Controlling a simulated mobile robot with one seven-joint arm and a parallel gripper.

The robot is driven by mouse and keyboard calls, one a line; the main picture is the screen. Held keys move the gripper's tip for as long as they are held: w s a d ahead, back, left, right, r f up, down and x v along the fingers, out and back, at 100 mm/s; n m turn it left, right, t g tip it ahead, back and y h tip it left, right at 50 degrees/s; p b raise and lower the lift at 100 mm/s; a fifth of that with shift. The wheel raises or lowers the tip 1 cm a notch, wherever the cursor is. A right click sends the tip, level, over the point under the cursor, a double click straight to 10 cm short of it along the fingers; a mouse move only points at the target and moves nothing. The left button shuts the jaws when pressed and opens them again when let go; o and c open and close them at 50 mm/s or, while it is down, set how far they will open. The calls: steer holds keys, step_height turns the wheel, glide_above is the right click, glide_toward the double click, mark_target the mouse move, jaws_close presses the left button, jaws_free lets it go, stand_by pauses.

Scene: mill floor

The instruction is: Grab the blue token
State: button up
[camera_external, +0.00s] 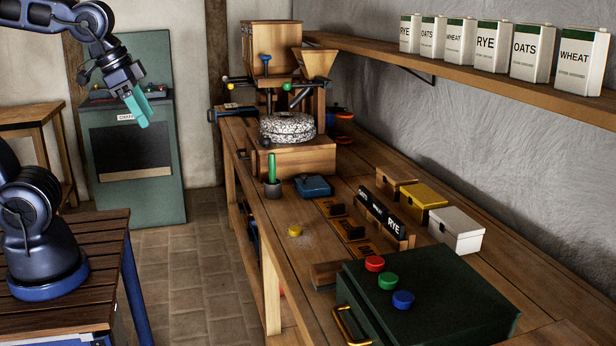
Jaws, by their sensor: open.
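A blue token (403,299) lies on top of the dark green box (450,290) at the near end of the long workbench. A green token (388,281) and a red token (375,263) lie beside it in a slanting row, and the blue one is nearest the camera. My gripper (143,116) has teal fingers and is at the upper left, raised in front of the green cabinet. It is open, with nothing seen in it, and is far to the left of the blue token.
A yellow token (295,231) lies on the workbench (262,215). Behind the green box stand a labelled rack (385,213) and white (456,230), yellow (424,199) and wooden boxes. A mill with a speckled stone (287,128) stands farther back. Tins (577,60) line the wall shelf.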

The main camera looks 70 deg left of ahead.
steer(key=w+d+m, duration=0.2)
steer(key=w+d, duration=0.4)
steer(key=w, duration=0.6)
steer(key=m+h, duration=0.5)
steer(key=m, duration=0.1)
glide_above(403, 296)
steer(key=s+a, duration=0.2)
steer(key=s, duration=0.1)
step_height(403, 296, down, 21)
steer(key=shift+w+d+r, duration=0.15)
steer(key=shift+r, duration=0.05)
steer(key=shift+a+x, duration=0.2)
steer(key=shift+x, duration=1.1)
steer(key=shift+a+x, duration=0.2)
steer(key=shift+x, duration=1.1)
steer(key=shift+f, duration=0.15)
steer(key=c, duration=1.1)
